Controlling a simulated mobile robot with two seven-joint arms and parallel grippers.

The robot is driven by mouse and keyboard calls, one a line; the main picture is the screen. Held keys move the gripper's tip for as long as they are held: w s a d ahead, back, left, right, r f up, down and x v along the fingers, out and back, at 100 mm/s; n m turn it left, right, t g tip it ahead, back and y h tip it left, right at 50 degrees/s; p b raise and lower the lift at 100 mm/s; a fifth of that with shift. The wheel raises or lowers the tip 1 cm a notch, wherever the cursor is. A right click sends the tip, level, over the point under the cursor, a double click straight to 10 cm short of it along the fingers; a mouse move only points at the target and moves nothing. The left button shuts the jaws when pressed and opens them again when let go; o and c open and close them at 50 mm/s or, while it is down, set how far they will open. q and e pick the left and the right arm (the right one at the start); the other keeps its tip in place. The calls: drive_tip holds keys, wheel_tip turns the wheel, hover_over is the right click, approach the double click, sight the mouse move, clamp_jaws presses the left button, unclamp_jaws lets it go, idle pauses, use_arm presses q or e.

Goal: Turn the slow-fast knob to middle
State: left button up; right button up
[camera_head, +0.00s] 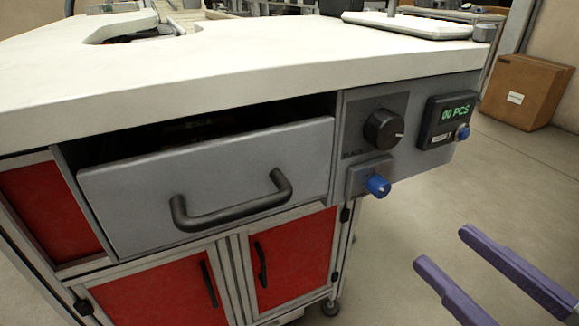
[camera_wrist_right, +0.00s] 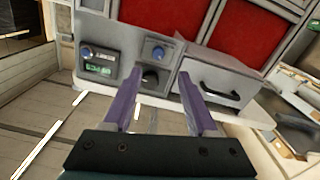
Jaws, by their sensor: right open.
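A large round black knob (camera_head: 384,129) with a pale pointer mark sits on a dark square plate on the grey control panel (camera_head: 340,110); the pointer faces right. A blue knob (camera_head: 378,186) sits on a small grey box below it. I cannot read which carries the slow-fast marking. My right gripper (camera_head: 444,248) is open and empty, right of and below both knobs, apart from the panel. In the right wrist view the scene is upside down; the black knob (camera_wrist_right: 150,78) shows between the purple fingers, with the blue knob (camera_wrist_right: 158,52) beyond. My left gripper is out of view.
A counter display (camera_head: 449,118) reading "00 PCS" with a small blue knob is right of the black knob. A grey drawer (camera_head: 210,180) stands partly open at the left, with a dark handle. A cardboard box (camera_head: 525,92) is on the floor behind. Floor around my right gripper is clear.

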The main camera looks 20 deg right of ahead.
sight(385, 191)
drive_tip(key=w, duration=0.4)
drive_tip(key=w+b, duration=0.1)
drive_tip(key=w, duration=0.4)
drive_tip(key=shift+w+a+r, duration=0.1)
drive_tip(key=shift+w+a, duration=0.1)
drive_tip(key=shift+w, duration=0.05)
clamp_jaws()
